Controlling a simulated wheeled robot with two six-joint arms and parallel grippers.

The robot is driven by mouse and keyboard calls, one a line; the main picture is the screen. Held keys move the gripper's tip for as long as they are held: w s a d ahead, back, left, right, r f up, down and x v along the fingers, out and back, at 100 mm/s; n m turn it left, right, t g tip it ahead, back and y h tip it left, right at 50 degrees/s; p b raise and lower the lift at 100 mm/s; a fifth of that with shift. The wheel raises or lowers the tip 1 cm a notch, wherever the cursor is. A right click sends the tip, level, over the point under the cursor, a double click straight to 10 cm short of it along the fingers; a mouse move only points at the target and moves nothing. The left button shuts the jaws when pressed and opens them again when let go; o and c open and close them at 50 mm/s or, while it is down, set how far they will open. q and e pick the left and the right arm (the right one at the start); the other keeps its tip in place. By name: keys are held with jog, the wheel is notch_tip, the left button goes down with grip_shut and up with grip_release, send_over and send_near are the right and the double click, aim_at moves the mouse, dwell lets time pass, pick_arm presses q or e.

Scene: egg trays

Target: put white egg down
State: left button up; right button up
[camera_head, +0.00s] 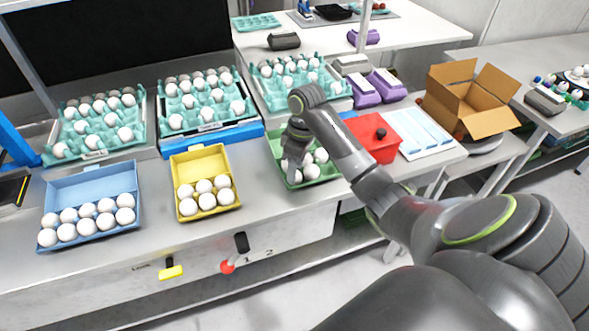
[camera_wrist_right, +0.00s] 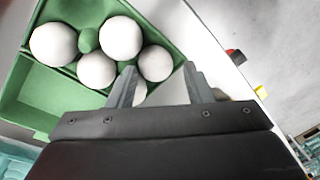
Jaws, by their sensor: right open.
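A green egg carton (camera_head: 273,143) lies open on the table below my right gripper (camera_head: 292,163). It holds several white eggs, and one egg (camera_head: 320,155) shows right of the gripper. In the right wrist view the carton (camera_wrist_right: 50,95) holds white eggs such as this one (camera_wrist_right: 121,38). The right gripper (camera_wrist_right: 161,82) is open there. One white egg (camera_wrist_right: 139,93) is partly hidden behind its left finger and body, and appears between the fingers in the picture. I cannot tell whether the fingers touch an egg. My left gripper is not in view.
A yellow carton (camera_head: 200,160) and a blue carton (camera_head: 92,186) with white eggs stand to the left. Teal trays of eggs (camera_head: 205,124) stand behind. A red box (camera_head: 378,150) is just right of the green carton. A cardboard box (camera_head: 462,105) stands farther right.

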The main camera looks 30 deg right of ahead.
notch_tip(320, 180, up, 10)
jog(key=d+p, duration=0.1)
jog(key=p, duration=0.7)
jog(key=shift+d, duration=0.3)
jog(key=shift+f, duration=0.15)
